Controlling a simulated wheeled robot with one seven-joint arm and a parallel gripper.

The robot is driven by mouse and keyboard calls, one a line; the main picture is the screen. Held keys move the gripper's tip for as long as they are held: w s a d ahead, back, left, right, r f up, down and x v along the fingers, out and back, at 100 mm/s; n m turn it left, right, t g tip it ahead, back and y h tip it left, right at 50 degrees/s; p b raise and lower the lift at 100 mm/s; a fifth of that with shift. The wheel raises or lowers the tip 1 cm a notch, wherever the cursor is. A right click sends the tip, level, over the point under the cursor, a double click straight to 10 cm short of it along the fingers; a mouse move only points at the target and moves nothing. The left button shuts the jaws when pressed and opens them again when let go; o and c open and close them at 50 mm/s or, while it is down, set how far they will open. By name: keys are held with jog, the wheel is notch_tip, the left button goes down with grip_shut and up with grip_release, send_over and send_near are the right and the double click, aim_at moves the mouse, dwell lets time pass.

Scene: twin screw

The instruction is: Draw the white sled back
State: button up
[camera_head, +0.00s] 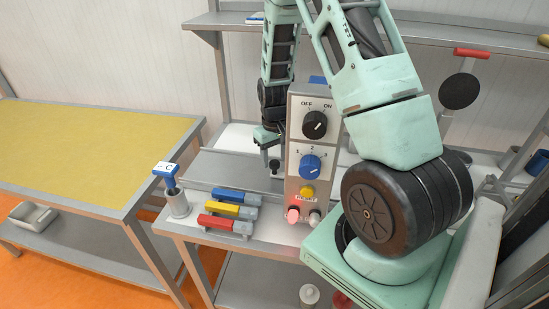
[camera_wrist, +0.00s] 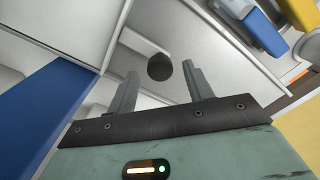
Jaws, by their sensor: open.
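In the wrist view a black round knob (camera_wrist: 160,67) shows between the two fingers of my gripper (camera_wrist: 160,72). The fingers are apart, one on each side of the knob, with visible gaps and no clear contact. A pale block (camera_wrist: 138,42) beside the knob looks like part of the white sled, but I cannot be sure. In the head view my gripper (camera_head: 269,151) points down over the grey bench, left of the control panel. A small dark knob (camera_head: 274,165) shows just below it. The rest of the sled is hidden behind the panel and my arm.
The control panel (camera_head: 312,150) stands close right of my gripper. A shelf (camera_head: 232,21) runs behind. A yellow-topped table (camera_head: 90,140) stands left.

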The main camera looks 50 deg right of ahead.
jog(key=shift+f, duration=1)
